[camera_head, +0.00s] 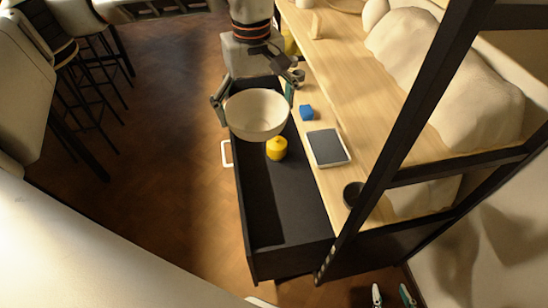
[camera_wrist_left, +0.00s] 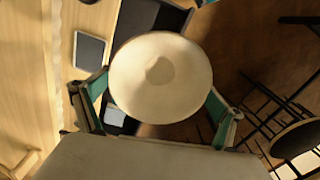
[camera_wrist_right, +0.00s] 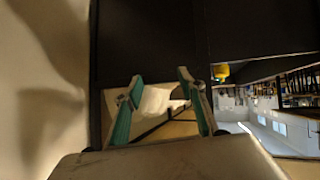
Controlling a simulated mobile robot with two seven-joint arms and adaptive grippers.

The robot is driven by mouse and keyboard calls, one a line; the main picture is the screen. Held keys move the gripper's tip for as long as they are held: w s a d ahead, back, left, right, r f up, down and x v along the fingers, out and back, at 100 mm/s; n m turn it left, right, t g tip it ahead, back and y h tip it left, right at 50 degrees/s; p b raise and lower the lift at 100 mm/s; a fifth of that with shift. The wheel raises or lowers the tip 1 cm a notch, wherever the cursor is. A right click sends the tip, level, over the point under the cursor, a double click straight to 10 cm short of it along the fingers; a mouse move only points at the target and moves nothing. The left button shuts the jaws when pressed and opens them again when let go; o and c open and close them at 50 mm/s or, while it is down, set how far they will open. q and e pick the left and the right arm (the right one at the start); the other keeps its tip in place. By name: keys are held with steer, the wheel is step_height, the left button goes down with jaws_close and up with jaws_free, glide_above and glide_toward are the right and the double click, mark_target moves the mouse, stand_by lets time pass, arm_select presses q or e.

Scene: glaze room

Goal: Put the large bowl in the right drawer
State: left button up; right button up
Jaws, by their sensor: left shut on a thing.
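The large bowl (camera_head: 257,116) is cream-white and hangs above the far part of the open dark drawer (camera_head: 262,230) in the head view. My left gripper (camera_head: 254,97) is shut on it, with a finger on each side. In the left wrist view the bowl (camera_wrist_left: 160,78) fills the space between the fingers, its underside with a round foot facing the camera. The drawer's far end is partly hidden by the bowl and my arm. My right gripper (camera_head: 392,295) is open and empty at the bottom right, apart from the drawer; its spread fingers show in the right wrist view (camera_wrist_right: 160,105).
A yellow lidded pot (camera_head: 277,149) is in the drawer just in front of the bowl. The wooden counter (camera_head: 335,95) holds a blue block (camera_head: 306,112), a dark tablet-like slab (camera_head: 328,147) and a dark cup (camera_head: 353,194). A black frame post (camera_head: 400,150) crosses the right. The drawer's near part is empty.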

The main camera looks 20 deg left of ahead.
arm_select(q)
steer(key=w+d+f+n+b, duration=0.2)
steer(key=f+n, duration=0.4)
steer(key=w+d+f+n+b, duration=0.1)
steer(key=w+f+n+b, duration=0.2)
steer(key=f+n, duration=0.35)
arm_select(e)
step_height(320, 180, down, 5)
steer(key=a+b, duration=0.1)
steer(key=b, duration=0.5)
arm_select(q)
steer(key=n+b, duration=0.3)
steer(key=n, duration=1)
glide_above(286, 207)
step_height(286, 207, down, 29)
steer(key=shift+m, duration=0.25)
step_height(286, 207, down, 4)
steer(key=shift+s+d+f+b, duration=0.1)
steer(key=shift+s+f+b, duration=0.05)
steer(key=shift+b, duration=0.55)
steer(key=shift+w, duration=0.2)
steer(key=shift+c, duration=0.6)
arm_select(e)
steer(key=w+a+r+m+t+y, duration=0.1)
steer(key=w+a+r, duration=0.2)
steer(key=a+r, duration=0.2)
steer(key=shift+a+y, duration=0.2)
steer(key=shift+y, duration=0.2)
